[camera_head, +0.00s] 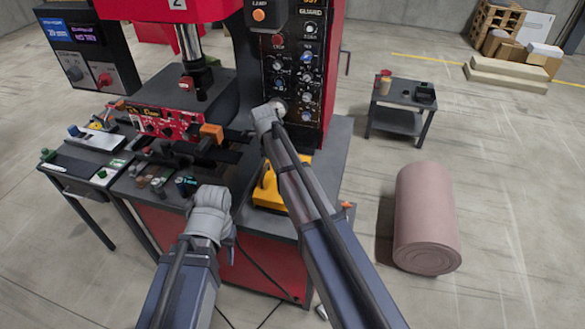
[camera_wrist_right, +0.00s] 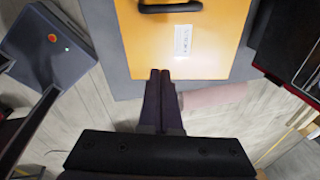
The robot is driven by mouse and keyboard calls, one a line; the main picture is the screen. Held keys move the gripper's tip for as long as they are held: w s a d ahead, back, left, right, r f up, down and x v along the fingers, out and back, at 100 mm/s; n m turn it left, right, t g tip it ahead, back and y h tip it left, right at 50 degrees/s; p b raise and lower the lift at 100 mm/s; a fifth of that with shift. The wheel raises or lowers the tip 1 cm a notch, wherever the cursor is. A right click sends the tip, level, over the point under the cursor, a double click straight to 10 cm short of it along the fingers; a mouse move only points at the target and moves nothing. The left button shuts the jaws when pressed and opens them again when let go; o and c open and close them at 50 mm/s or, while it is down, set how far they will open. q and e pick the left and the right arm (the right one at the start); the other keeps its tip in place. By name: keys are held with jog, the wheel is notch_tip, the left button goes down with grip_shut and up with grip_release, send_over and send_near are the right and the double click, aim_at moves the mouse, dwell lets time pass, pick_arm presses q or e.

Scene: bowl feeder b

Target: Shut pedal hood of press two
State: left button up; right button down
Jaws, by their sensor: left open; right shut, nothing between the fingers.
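Press two is the red and black machine with a "2" plate (camera_head: 177,4) at its top. Its yellow pedal hood (camera_head: 268,194) is at the right of the press table, partly hidden behind my right arm. In the right wrist view the hood is a flat orange-yellow panel (camera_wrist_right: 215,45) with a black handle (camera_wrist_right: 170,7) and white label. My right gripper (camera_wrist_right: 160,76) is shut and empty, its tips at the panel's lower edge in the picture; I cannot tell whether they touch. My left gripper (camera_head: 229,247) is open, left of the hood near the table's front, its fingers mostly hidden.
A control panel (camera_head: 296,75) with knobs rises behind the hood.

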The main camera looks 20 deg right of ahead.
pick_arm(q)
jog(key=shift+f+b, duration=0.75)
jog(key=shift+f, duration=0.2)
pick_arm(e)
jog(key=shift+w+a+f, duration=0.3)
jog(key=shift+a, duration=0.25)
jog(key=shift+w+a+f, duration=0.35)
jog(key=shift+a, duration=0.15)
jog(key=shift+w+a+f, duration=0.3)
jog(key=shift+a, duration=0.25)
pick_arm(q)
jog(key=shift+r, duration=0.1)
pick_arm(e)
jog(key=shift+r, duration=0.1)
